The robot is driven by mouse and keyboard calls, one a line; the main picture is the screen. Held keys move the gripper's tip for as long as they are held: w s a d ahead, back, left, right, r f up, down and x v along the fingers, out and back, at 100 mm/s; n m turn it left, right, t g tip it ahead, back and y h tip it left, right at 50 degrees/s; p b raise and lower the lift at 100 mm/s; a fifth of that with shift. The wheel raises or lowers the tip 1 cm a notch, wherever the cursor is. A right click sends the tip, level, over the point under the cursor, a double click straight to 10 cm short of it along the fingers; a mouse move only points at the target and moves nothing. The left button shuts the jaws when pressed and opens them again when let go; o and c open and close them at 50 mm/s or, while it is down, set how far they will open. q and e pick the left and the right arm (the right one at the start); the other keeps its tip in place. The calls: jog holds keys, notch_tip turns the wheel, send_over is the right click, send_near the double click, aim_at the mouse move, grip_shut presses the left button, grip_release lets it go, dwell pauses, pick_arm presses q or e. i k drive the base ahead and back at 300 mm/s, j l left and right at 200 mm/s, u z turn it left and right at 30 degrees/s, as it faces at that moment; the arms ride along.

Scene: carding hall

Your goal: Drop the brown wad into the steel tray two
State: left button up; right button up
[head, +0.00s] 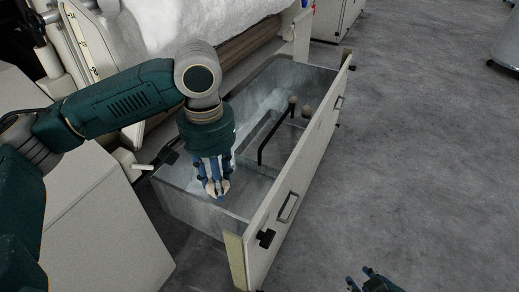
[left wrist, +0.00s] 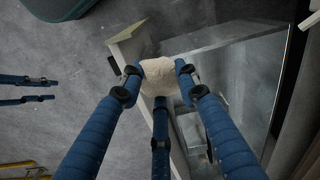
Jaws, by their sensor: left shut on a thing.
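My left gripper (head: 217,190) is shut on a small wad (left wrist: 160,75), which looks cream rather than brown. In the left wrist view, the blue fingers close around the wad. In the head view, the gripper hangs over the near end of a pulled-out steel-lined drawer (head: 228,222). Inside the drawer, a grey steel tray (head: 250,158) with a black bar handle (head: 262,152) lies beyond the gripper. No number shows on it. A small brownish lump (head: 307,111) shows at the far end. My right gripper (head: 366,282) is at the bottom edge, its fingers apart and empty.
The drawer's pale front (head: 300,175) with metal handles stands right of the gripper. A pale cabinet (head: 95,225) is at the left. A machine with a white fibre roll (head: 185,22) stands behind. The grey floor (head: 430,150) to the right is clear.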

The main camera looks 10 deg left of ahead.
aim_at(258, 144)
jog(key=i+l+u, duration=0.25)
jog(key=u, duration=0.15)
jog(key=i+l+u, duration=0.2)
jog(key=l+u, duration=0.2)
jog(key=i+l, duration=0.2)
jog(key=i+l+u, duration=0.1)
jog(key=l, duration=0.35)
jog(key=i+l, duration=0.2)
jog(key=i+l+u, duration=0.1)
jog(key=l, duration=0.35)
jog(key=i+l, duration=0.25)
jog(key=i, duration=0.25)
